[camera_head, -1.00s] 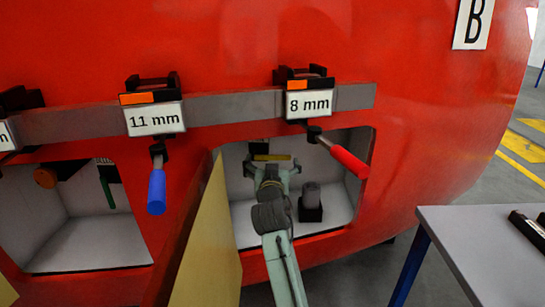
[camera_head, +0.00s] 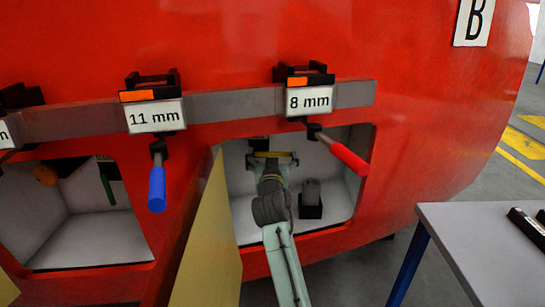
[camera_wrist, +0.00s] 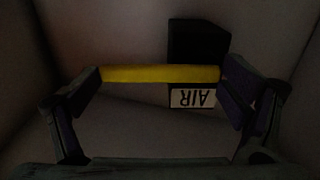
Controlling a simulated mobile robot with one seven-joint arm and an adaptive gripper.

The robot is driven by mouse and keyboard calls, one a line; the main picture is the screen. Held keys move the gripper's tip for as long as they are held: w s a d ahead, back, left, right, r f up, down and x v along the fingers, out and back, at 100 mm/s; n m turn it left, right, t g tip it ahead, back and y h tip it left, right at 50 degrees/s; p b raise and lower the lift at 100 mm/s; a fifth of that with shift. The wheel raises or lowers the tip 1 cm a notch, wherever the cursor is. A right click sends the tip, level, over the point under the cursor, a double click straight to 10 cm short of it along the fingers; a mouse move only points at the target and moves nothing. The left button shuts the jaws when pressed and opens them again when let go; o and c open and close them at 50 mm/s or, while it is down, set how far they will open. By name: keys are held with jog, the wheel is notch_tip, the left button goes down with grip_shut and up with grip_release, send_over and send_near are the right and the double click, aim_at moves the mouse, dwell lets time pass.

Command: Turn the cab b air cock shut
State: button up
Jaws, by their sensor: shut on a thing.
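The air cock is a yellow bar handle (camera_wrist: 160,74) at the back of the open compartment. It lies crosswise, level in the wrist view, in front of a black block (camera_wrist: 198,42) with a white label reading "AIR" (camera_wrist: 193,98), upside down in this view. My gripper (camera_wrist: 160,82) is shut on the handle, one finger at each end of the bar. In the head view my gripper (camera_head: 272,160) is inside the compartment (camera_head: 240,185), and the yellow handle (camera_head: 272,154) shows just beyond it.
A yellow door (camera_head: 208,245) stands open at the compartment's left. A dark cylinder on a black base (camera_head: 311,198) stands inside, right of my arm. A red-handled tool (camera_head: 345,157) and a blue-handled tool (camera_head: 157,185) hang above. A table (camera_head: 480,250) stands at right.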

jog(key=c, duration=0.5)
jog(key=shift+c, duration=0.2)
